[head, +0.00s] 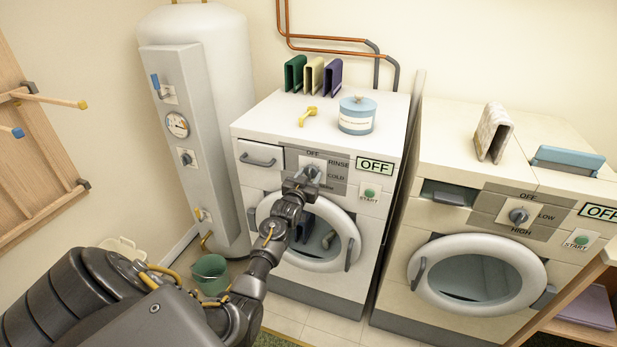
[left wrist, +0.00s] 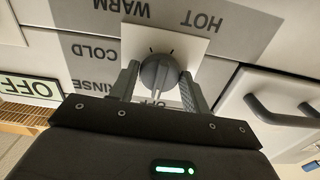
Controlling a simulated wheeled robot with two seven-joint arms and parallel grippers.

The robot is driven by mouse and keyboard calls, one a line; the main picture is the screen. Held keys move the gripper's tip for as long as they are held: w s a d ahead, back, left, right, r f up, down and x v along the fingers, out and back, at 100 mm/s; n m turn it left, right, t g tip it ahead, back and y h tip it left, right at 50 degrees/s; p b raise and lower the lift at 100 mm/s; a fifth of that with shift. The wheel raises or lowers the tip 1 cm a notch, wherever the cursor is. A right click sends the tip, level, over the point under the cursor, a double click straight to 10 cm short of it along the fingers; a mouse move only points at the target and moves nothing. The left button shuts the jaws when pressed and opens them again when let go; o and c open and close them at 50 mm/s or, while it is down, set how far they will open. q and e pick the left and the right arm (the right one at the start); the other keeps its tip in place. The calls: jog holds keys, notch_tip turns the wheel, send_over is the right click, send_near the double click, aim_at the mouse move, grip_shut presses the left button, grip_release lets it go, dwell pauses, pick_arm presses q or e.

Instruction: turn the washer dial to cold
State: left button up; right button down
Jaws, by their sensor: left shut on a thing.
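The washer (head: 339,286) is the white machine at centre, with a round door and a dial on its panel. The dial (left wrist: 160,74) is a grey knob on a white plate. In the left wrist view its panel reads upside down: OFF below, RINSE and COLD at left, WARM and HOT above. Its ridge seems to run toward OFF. The washer's display (head: 375,166) reads OFF. My left gripper (left wrist: 159,85) has a finger on each side of the dial and is shut on it. In the head view my left gripper (head: 303,183) partly hides the dial (head: 312,170). My right gripper is not in view.
A second machine (head: 470,235) stands at right with its own dial and an OFF display. A white boiler (head: 200,130) stands at left, with a green bucket (head: 210,272) on the floor.

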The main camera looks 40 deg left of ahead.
pick_arm(q)
jog(key=m, duration=0.3)
jog(key=shift+a+m, duration=0.1)
jog(key=shift+m, duration=0.3)
jog(key=m, duration=1)
jog(key=shift+r+m, duration=0.1)
jog(key=shift+m, duration=0.3)
jog(key=m+p, duration=0.1)
jog(key=m, duration=0.2)
jog(key=shift+m, duration=0.7)
jog(key=o, duration=1)
jog(key=shift+c, duration=0.2)
